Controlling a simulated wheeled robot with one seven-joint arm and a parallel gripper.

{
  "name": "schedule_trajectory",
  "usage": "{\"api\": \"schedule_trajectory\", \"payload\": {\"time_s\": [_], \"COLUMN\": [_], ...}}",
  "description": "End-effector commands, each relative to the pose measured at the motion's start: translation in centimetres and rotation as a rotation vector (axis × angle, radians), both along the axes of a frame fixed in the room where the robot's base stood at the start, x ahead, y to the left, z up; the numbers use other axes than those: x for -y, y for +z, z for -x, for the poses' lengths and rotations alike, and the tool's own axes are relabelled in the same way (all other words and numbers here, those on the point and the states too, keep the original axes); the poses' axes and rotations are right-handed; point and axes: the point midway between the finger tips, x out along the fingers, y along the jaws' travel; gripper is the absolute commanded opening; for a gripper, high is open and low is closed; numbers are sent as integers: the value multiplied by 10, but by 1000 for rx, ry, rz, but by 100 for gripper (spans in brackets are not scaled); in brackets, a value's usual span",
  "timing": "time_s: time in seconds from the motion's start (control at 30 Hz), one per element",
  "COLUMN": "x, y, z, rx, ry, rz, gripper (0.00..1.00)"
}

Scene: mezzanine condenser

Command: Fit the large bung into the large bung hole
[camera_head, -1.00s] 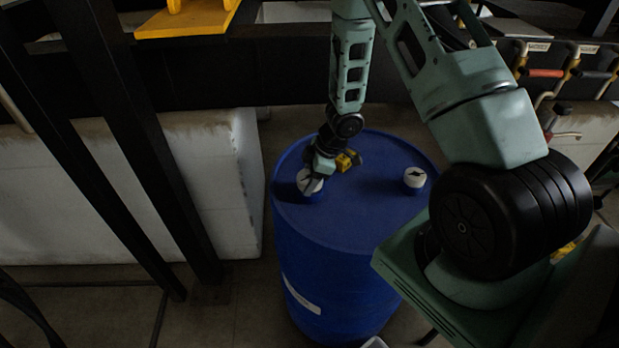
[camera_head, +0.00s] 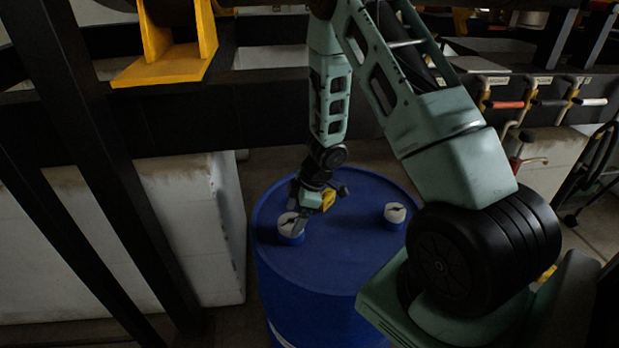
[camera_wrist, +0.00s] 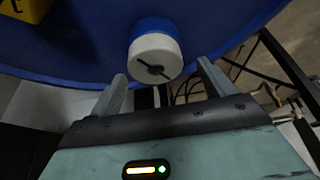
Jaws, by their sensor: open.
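A blue drum (camera_head: 335,262) stands upright below my arm. On its top at the left is a white round bung (camera_head: 291,223) with a dark slot, seated on a blue collar. A second, slightly smaller-looking white bung (camera_head: 395,213) sits on a blue collar at the right of the top. My gripper (camera_head: 299,222) is at the left bung. In the wrist view the left bung (camera_wrist: 155,58) shows beyond and between the two spread fingers of my gripper (camera_wrist: 165,80), which are open and hold nothing. Whether a finger touches it cannot be told.
A yellow bracket (camera_head: 170,68) hangs on the dark beam at upper left. Dark slanted posts (camera_head: 125,200) and white blocks (camera_head: 190,220) stand left of the drum. Levers with red and white handles (camera_head: 505,105) are at upper right.

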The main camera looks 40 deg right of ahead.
Motion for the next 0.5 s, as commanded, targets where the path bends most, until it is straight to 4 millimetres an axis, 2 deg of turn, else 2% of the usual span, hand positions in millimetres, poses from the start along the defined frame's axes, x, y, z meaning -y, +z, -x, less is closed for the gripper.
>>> {"api": "schedule_trajectory", "payload": {"time_s": [0.03, 0.2, 0.5], "x": [5, 19, 39], "y": [17, 57, 115], "z": [1, 8, 20], "rx": [7, 15, 23], "ry": [-2, -5, -8], "rz": [2, 4, 5], "gripper": [82, 82, 82]}}
